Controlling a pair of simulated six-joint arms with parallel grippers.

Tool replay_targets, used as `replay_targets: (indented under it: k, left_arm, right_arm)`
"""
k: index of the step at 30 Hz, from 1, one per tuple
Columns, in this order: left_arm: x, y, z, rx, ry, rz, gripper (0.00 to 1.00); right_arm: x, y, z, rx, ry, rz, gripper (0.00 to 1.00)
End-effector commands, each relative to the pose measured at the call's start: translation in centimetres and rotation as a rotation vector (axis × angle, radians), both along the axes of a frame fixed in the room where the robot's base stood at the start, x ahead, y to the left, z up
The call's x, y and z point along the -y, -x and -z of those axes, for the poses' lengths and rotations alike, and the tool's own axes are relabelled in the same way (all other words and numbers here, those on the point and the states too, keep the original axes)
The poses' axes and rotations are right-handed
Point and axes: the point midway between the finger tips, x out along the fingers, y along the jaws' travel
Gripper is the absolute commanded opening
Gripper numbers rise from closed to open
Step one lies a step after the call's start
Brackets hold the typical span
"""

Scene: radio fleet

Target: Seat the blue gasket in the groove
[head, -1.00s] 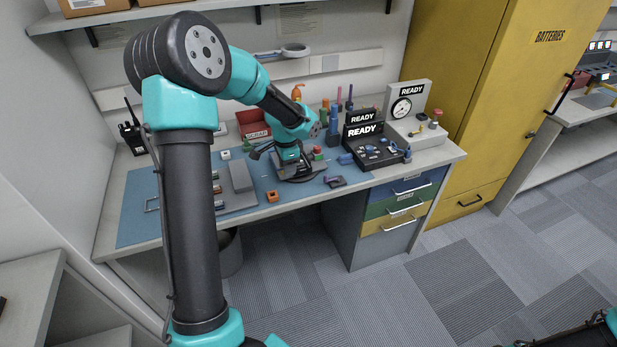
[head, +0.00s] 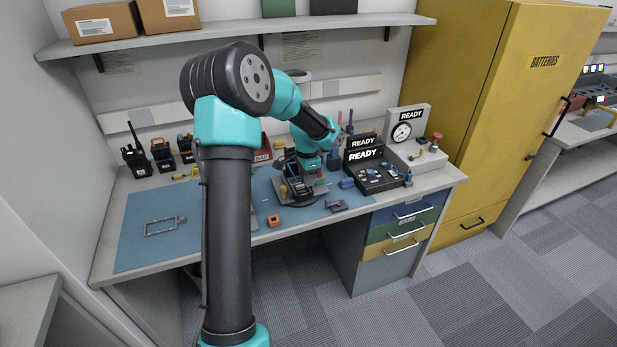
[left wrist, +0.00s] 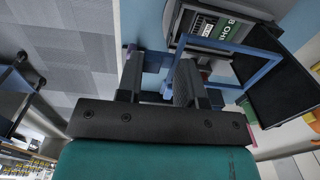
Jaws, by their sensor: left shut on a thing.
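The blue gasket (left wrist: 240,48) is a thin rectangular ring. In the left wrist view it reaches out to the right from between the fingers of my left gripper (left wrist: 160,64), which is shut on it. Behind it is a dark device with a green lettered label (left wrist: 216,28); I cannot tell whether the gasket touches it. In the head view my left gripper (head: 296,184) points down over the middle of the bench, and the gasket is too small or hidden to make out there. The groove cannot be made out. My right gripper is not in view.
A blue mat (head: 140,245) covers the bench, with a grey rectangular frame (head: 160,226) on its left. An orange block (head: 274,221) lies near the front edge. Radios (head: 162,154) stand at the back left. A black READY console (head: 375,175) stands to the right.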

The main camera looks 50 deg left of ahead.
Motion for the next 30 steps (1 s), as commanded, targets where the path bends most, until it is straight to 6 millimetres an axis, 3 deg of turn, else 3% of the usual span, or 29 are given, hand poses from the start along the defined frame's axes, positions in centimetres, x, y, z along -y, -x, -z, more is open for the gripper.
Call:
replay_targets:
  k: [8, 30]
  left_arm:
    - [0.0, 0.0, 0.7, -0.001, -0.003, 0.001, 0.12]
    - [0.0, 0.0, 5.0, -0.001, -0.003, 0.001, 0.12]
  right_arm:
    - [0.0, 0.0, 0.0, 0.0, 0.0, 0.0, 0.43]
    - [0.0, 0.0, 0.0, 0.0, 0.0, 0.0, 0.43]
